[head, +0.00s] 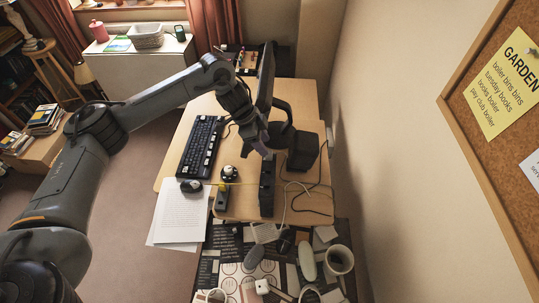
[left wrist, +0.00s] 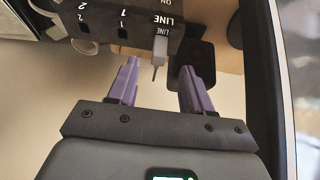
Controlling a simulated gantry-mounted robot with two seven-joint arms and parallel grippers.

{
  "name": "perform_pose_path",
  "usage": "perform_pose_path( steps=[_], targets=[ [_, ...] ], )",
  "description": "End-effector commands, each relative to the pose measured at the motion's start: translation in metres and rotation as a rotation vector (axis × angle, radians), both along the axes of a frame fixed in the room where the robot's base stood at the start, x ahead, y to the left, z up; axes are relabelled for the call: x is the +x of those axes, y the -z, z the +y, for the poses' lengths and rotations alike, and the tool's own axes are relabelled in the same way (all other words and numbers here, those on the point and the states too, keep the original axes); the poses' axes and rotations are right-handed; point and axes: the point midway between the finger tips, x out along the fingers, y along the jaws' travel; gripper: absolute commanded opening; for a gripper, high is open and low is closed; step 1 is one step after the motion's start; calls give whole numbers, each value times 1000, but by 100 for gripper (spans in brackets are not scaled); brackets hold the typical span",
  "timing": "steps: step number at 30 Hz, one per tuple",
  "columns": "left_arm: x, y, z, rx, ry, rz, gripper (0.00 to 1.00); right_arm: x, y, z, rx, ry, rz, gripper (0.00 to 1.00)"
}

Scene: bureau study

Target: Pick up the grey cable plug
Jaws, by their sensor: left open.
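The grey cable plug (left wrist: 160,43) shows in the left wrist view at the face of a dark box (left wrist: 105,22) marked LINE, 1 and 2. A thin grey piece hangs from the plug. My left gripper (left wrist: 159,70) has purple fingers and is open, with the plug in line with the gap between its fingertips. The fingers do not visibly touch the plug. In the head view my left gripper (head: 263,146) hangs over the desk, just left of a black box (head: 303,151). I cannot make out the plug there. My right gripper is not in view.
A monitor (head: 265,78) stands close behind my left gripper. A keyboard (head: 200,147), a black power strip (head: 267,187) and loose cables (head: 305,190) are on the desk (head: 240,205). A mug (head: 339,261) and clutter lie in front. The wall is close on the right.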

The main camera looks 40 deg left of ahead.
Motion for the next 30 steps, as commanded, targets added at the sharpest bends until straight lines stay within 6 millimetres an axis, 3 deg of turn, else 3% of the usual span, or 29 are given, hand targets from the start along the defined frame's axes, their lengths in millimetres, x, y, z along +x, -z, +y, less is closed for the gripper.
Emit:
perform_pose_path(
  steps=[12,21,30],
  targets=[
    [7,43,-13,1,0,1,50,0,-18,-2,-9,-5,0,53],
    [7,46,-13,1,0,0,50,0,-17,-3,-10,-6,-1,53],
    [7,46,-13,1,0,0,4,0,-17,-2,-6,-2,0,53]
  ],
)
